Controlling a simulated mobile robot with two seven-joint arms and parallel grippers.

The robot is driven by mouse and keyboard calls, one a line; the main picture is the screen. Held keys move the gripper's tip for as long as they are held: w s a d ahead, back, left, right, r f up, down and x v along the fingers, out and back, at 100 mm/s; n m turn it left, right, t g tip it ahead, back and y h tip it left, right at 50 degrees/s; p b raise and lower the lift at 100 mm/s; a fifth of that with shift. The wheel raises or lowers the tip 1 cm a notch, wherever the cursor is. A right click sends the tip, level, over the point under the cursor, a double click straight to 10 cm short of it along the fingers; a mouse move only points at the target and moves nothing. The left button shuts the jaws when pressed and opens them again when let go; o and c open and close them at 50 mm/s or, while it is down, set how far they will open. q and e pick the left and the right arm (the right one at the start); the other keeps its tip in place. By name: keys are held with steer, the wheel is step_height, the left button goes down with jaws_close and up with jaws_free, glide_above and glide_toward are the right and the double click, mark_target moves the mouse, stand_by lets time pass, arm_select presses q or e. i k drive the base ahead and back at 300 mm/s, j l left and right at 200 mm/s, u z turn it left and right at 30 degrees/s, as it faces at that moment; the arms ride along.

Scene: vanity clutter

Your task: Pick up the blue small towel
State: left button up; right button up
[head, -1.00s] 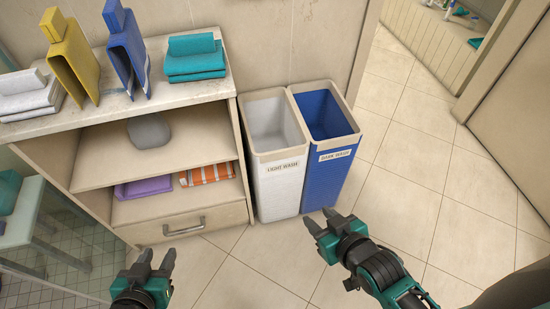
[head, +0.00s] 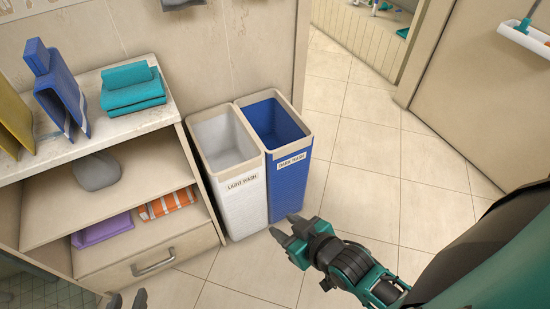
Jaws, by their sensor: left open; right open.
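A blue towel (head: 62,92) stands upright, draped in an inverted V, on the counter top at the left. My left gripper (head: 127,299) shows only its fingertips at the bottom edge; they are apart, with nothing seen between them, well below the blue towel in the picture. My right gripper (head: 284,227) is open and empty in front of the bins, far to the right of the towel.
Folded teal towels (head: 133,91) lie right of the blue towel, and a yellow towel (head: 14,122) stands left of it. Shelves below hold a grey object (head: 97,171), a purple item (head: 102,229) and an orange striped towel (head: 167,204). White (head: 244,200) and blue (head: 287,184) bins stand beside the cabinet.

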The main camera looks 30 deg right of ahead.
mark_target(56, 91)
steer(key=i+l+u, duration=0.4)
steer(key=i+u, duration=0.1)
steer(key=u, duration=1.35)
